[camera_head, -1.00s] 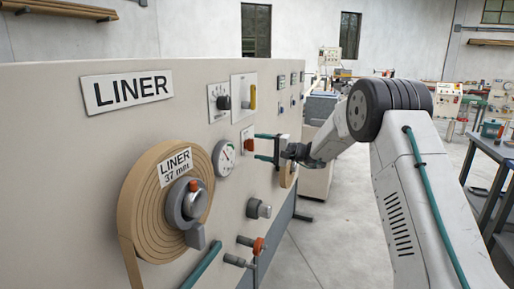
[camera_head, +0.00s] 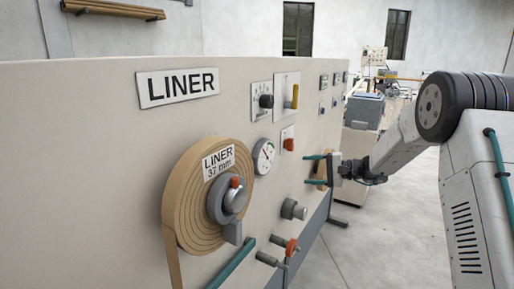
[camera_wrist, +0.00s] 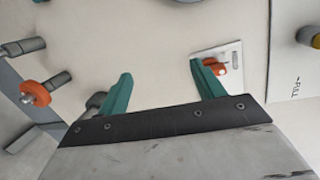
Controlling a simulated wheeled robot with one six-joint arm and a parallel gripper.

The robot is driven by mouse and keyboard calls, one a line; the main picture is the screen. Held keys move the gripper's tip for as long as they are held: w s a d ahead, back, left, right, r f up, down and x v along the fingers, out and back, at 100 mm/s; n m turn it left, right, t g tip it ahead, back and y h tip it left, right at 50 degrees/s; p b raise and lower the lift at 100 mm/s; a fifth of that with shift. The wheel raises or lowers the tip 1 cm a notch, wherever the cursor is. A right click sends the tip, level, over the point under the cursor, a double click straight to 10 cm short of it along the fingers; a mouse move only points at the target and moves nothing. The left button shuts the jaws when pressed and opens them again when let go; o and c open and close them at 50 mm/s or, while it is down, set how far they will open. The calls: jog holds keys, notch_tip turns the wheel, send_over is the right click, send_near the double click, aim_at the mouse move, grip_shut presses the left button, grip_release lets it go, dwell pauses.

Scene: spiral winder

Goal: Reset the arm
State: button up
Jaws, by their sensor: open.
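My gripper (camera_head: 312,170) is open, its two teal fingers spread towards the cream machine panel (camera_head: 110,150). It holds nothing that I can see. In the wrist view the fingers (camera_wrist: 160,82) stand apart with bare panel between them. The red switch (camera_head: 288,145) on its white plate lies up and left of the gripper in the head view. In the wrist view the right finger partly overlaps the red switch (camera_wrist: 216,66); I cannot tell any contact from this. My arm (camera_head: 400,145) reaches in from the right.
The liner roll (camera_head: 188,205) sits on the panel at left. A gauge (camera_head: 264,157), a grey knob (camera_head: 292,209) and a red-collared valve (camera_head: 290,246) project nearby. A tan roll (camera_head: 322,172) shows behind the gripper. Open floor (camera_head: 375,240) lies to the right.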

jog(key=s+r+n+g+h, duration=0.2)
jog(key=s+h, duration=0.2)
jog(key=s, duration=1.3)
jog(key=s+d+r+n+g+h, duration=0.1)
jog(key=s+h, duration=0.4)
jog(key=s, duration=1.3)
jog(key=s+r+n+g+h, duration=0.3)
jog(key=s+r+n+h, duration=0.1)
jog(key=s, duration=1.4)
jog(key=shift+d+r+n+h, duration=0.15)
jog(key=shift+r+n+h, duration=0.15)
jog(key=shift+h, duration=0.2)
